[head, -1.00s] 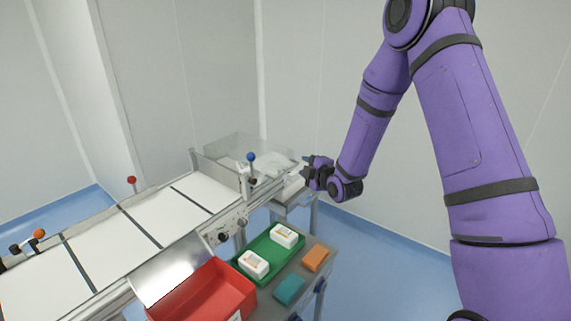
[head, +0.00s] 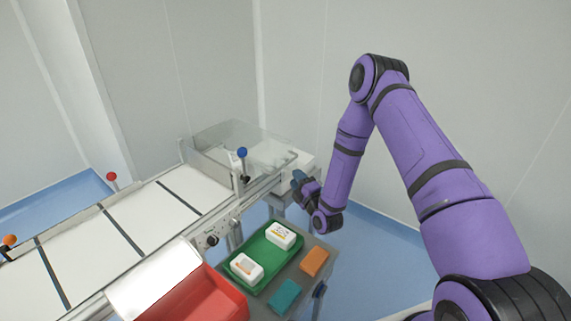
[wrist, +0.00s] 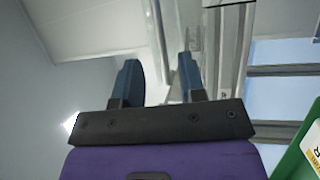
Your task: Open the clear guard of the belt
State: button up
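The clear guard (head: 215,138) is a see-through box-like cover at the far end of the white belt (head: 140,222). Pale items show dimly through it. I cannot tell for sure whether it is fully closed. A lever with a blue knob (head: 242,153) stands upright at its near side. My gripper (head: 297,181) is just right of and below the guard's right end, apart from it as far as I can see. In the wrist view my gripper (wrist: 160,78) has its two dark blue fingers spread with nothing between them. Clear edges and a metal rail lie beyond the fingers.
Below my gripper is a grey side table with a green tray (head: 244,284) holding two white boxes, an orange block (head: 314,262) and a teal block (head: 284,295). A red bin (head: 205,300) is nearer.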

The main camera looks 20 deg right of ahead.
aim_at(286, 164)
jog(key=x, duration=0.8)
jog(key=shift+w, duration=0.15)
jog(key=shift+c, duration=0.2)
grip_shut()
